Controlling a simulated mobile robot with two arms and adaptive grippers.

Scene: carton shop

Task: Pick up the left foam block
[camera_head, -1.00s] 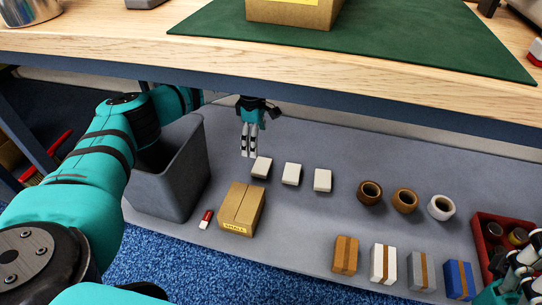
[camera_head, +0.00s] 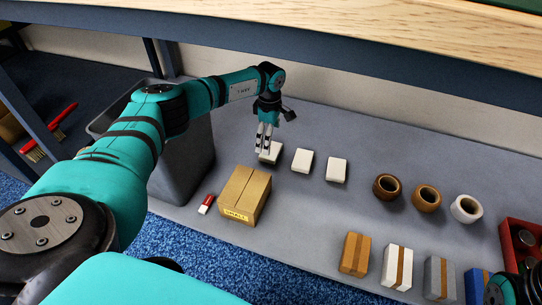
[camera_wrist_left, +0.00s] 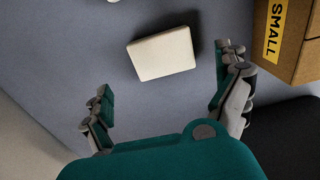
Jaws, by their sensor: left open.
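Three white foam blocks lie in a row on the grey shelf: the left foam block (camera_head: 271,155), the middle one (camera_head: 302,160) and the right one (camera_head: 337,170). My left gripper (camera_head: 264,148) points down at the left block and partly hides it in the head view. In the left wrist view the left block (camera_wrist_left: 162,55) lies ahead of my open left gripper (camera_wrist_left: 165,82), roughly between the lines of its spread fingers, untouched. Part of my right gripper (camera_head: 508,289) shows at the lower right corner; its fingers are not clear.
A small carton (camera_head: 245,194) stands close in front of the left block. A grey bin (camera_head: 182,165) stands to the left. Tape rolls (camera_head: 427,198), wrapped boxes (camera_head: 397,267) and a red crate (camera_head: 521,244) are to the right. The tabletop edge (camera_head: 350,60) hangs above.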

